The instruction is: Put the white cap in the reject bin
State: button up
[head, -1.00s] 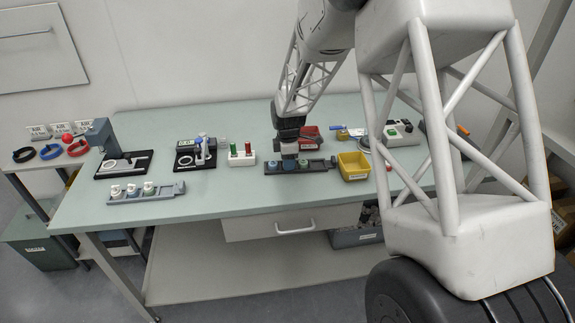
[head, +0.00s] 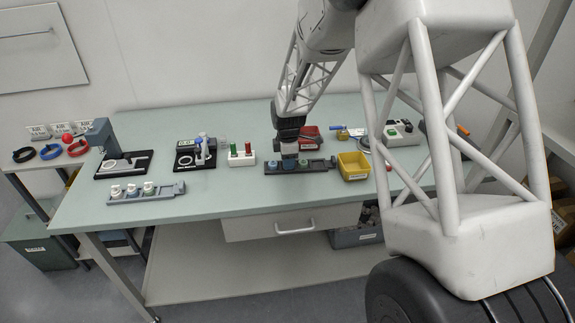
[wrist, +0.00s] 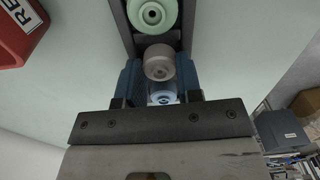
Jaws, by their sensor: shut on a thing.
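My gripper (wrist: 159,82) is shut on a pale cap (wrist: 160,62), which looks greyish white in the shade between the blue fingers. In the head view my gripper (head: 289,166) is down at the middle of the dark rack (head: 320,163) on the bench, and the held cap is hidden there. A green cap (wrist: 152,12) sits in the rack beside the held cap. A bluish cap (wrist: 163,97) shows on the other side, partly hidden by my gripper. The red bin (head: 308,136) stands just behind the rack. In the wrist view the red bin (wrist: 22,30) carries a partly cut-off label starting "RE".
A yellow bin (head: 353,166) stands right of the rack. A white block with green and red pieces (head: 241,158) stands to the left. A grey rack (head: 172,190) with several white pieces lies further left. The bench front (head: 230,203) is mostly clear.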

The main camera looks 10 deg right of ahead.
aim_at(308, 127)
jog(key=shift+r, duration=0.2)
jog(key=shift+r, duration=2.25)
jog(key=w+d+r+m, duration=0.1)
jog(key=w+d+r, duration=0.1)
jog(key=w+d, duration=0.3)
jog(key=w+d+r+m, duration=0.1)
jog(key=w+d+r, duration=0.2)
jog(key=w, duration=0.4)
jog(key=shift+w+d+r+m, duration=0.3)
jog(key=shift+w+d+m, duration=0.1)
jog(key=shift+d, duration=0.45)
jog(key=shift+f, duration=0.1)
jog(key=shift+f, duration=3.05)
jog(key=shift+f, duration=1.85)
